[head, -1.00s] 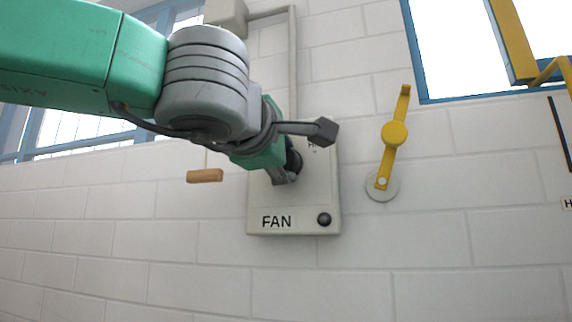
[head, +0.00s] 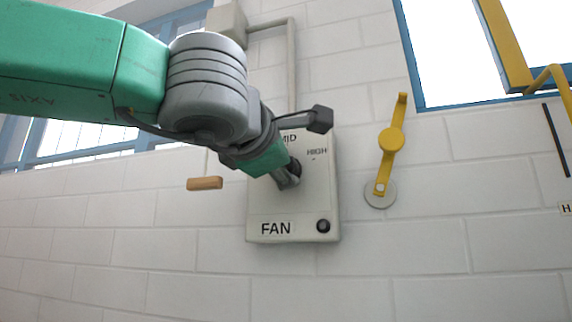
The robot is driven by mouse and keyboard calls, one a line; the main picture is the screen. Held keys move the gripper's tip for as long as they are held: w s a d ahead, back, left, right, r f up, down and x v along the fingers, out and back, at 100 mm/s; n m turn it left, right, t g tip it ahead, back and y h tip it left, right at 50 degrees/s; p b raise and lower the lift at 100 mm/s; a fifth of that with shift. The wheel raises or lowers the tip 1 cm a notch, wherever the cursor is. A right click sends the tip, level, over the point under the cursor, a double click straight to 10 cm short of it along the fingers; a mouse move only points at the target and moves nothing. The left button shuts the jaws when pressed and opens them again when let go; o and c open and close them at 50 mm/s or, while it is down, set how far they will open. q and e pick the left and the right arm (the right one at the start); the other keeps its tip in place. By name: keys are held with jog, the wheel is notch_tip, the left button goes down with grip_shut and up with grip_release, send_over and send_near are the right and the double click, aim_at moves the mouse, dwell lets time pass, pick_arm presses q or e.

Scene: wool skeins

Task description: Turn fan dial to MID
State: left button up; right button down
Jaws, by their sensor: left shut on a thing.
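The fan box (head: 262,208) is a pale panel on the white block wall, with a FAN label and a dark round button (head: 323,226) at its lower right. Printed marks MID and HIGH show at its upper part, with MID partly covered by my arm. My left gripper (head: 291,178) is at the middle of the box, shut on the dark dial (head: 295,166). The gripper hides most of the dial, so where it points cannot be told. My right gripper is not in view.
A yellow lever (head: 391,140) on a round plate is on the wall right of the box. A wooden pull handle (head: 205,183) hangs left of it. A conduit (head: 292,70) runs up above the box. Blue-framed windows are at upper left and right.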

pick_arm(q)
jog(key=o, duration=1.1)
jog(key=shift+w+a+f, duration=0.15)
jog(key=shift+w, duration=0.05)
jog(key=shift+o, duration=0.3)
jog(key=shift+w+a, duration=0.15)
jog(key=shift+w, duration=0.05)
jog(key=v, duration=1.1)
jog(key=shift+s+a, duration=0.3)
jog(key=shift+d, duration=0.15)
jog(key=shift+d, duration=0.1)
